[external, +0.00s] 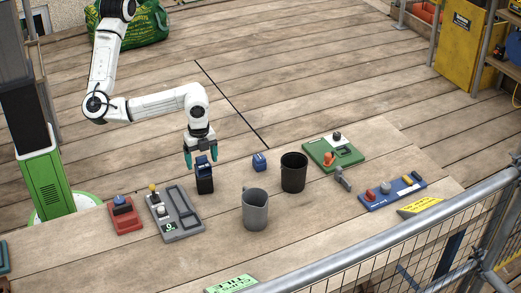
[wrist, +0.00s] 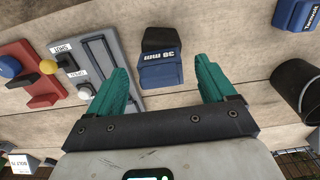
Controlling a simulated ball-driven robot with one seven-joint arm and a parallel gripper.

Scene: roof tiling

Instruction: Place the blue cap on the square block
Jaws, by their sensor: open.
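A black square block (external: 204,185) stands upright on the wooden table, with a blue cap (external: 203,162) at its top. In the wrist view the blue cap (wrist: 161,74) bears white lettering and the black part (wrist: 170,38) lies beyond it. My gripper (external: 200,155) is open, pointing down, with its teal fingertips either side of the blue top. In the wrist view the fingers of my gripper (wrist: 162,75) are apart with clear gaps to the cap.
A grey mug (external: 255,212) and a black cup (external: 293,174) stand to the right. A red base (external: 126,221) and a grey board (external: 181,229) lie left. A green board (external: 322,156) and a blue board (external: 373,203) lie farther right. A metal railing (external: 400,232) crosses the front.

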